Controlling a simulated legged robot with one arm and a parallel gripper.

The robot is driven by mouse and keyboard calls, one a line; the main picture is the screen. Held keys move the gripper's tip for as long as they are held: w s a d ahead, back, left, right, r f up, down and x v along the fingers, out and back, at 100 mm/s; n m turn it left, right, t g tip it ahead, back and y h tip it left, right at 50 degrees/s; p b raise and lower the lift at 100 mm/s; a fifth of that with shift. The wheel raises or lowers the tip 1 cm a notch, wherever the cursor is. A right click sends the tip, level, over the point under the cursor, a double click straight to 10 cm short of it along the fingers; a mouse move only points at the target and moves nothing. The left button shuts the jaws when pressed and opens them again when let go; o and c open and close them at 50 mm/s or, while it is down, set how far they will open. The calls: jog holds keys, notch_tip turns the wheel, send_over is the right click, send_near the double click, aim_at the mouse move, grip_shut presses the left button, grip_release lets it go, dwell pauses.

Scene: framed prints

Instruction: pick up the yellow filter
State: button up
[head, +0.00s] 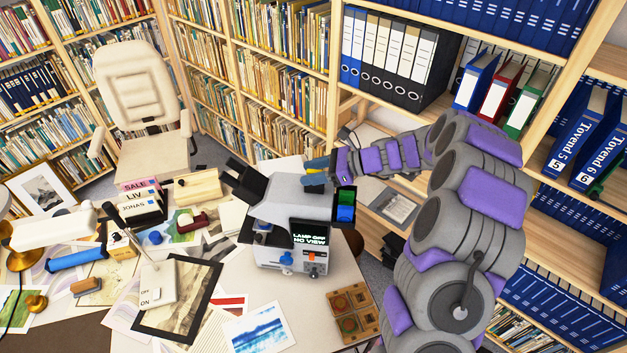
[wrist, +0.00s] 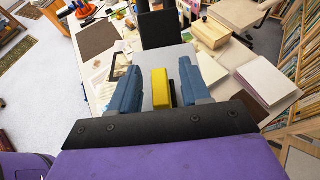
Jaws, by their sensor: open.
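The yellow filter (wrist: 160,88) stands upright in the wrist view, between the two blue fingers of my gripper (wrist: 158,72). The fingers are open, with a gap visible on each side of the filter. In the head view my gripper (head: 317,170) is at the back right of a grey viewer machine (head: 283,200), and its fingers largely hide the filter there. The machine's screen (head: 310,239) reads "LAMP OFF NO VIEW".
The desk (head: 330,275) is crowded with prints, a framed picture (head: 178,298), a switch box (head: 157,285) and a wooden tile tray (head: 352,312). A cream chair (head: 135,90) stands behind. Bookshelves (head: 280,75) close in the back and right.

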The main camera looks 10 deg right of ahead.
jog(key=shift+d, duration=0.35)
grip_shut()
jog(key=shift+a, duration=0.1)
jog(key=shift+r, duration=0.1)
